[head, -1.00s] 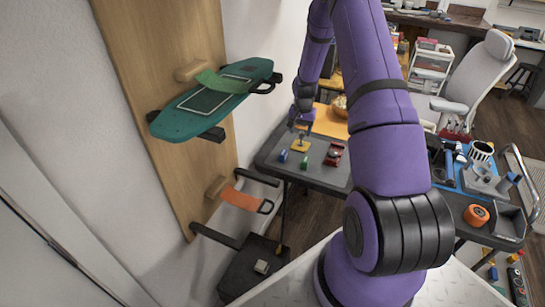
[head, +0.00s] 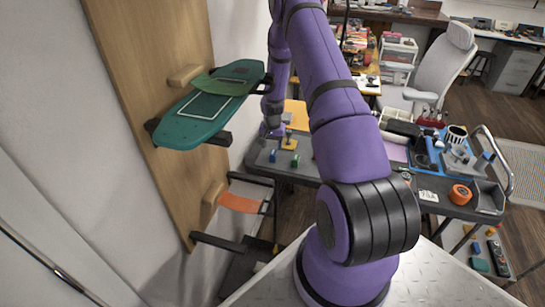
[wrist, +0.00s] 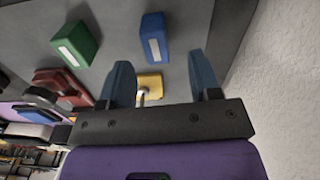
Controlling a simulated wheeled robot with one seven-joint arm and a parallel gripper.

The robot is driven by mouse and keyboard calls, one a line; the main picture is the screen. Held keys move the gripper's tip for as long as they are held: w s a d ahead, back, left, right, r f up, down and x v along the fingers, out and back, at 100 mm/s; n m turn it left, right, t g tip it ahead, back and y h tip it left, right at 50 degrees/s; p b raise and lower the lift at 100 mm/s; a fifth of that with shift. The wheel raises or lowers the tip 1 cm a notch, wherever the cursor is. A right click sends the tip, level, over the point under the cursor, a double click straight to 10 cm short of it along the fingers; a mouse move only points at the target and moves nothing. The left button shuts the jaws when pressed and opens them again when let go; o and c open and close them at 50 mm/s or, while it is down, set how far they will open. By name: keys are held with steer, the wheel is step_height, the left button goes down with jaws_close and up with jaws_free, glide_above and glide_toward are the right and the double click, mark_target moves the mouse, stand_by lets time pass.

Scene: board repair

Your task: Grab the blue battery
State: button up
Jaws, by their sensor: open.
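The blue battery (wrist: 155,38), a small block with a white label, lies on the dark grey table top in the wrist view. It also shows as a small blue spot in the head view (head: 272,156). My gripper (wrist: 160,62) is open and empty, its two blue-grey fingers spread apart. In the wrist view the battery lies just beyond the fingertips, roughly in line with the gap between them; I cannot tell the height left between. In the head view the gripper's fingers are too small to make out.
A green block (wrist: 75,45) with a white label lies left of the battery in the wrist view. A red object (wrist: 62,88) and a yellow piece (wrist: 150,84) are nearby. The white wall (wrist: 275,90) rises close on the right. A green skateboard (head: 208,105) hangs on the wooden panel.

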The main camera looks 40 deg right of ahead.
mark_target(273, 151)
steer(key=f, duration=0.5)
steer(key=shift+s, duration=0.2)
steer(key=c, duration=1)
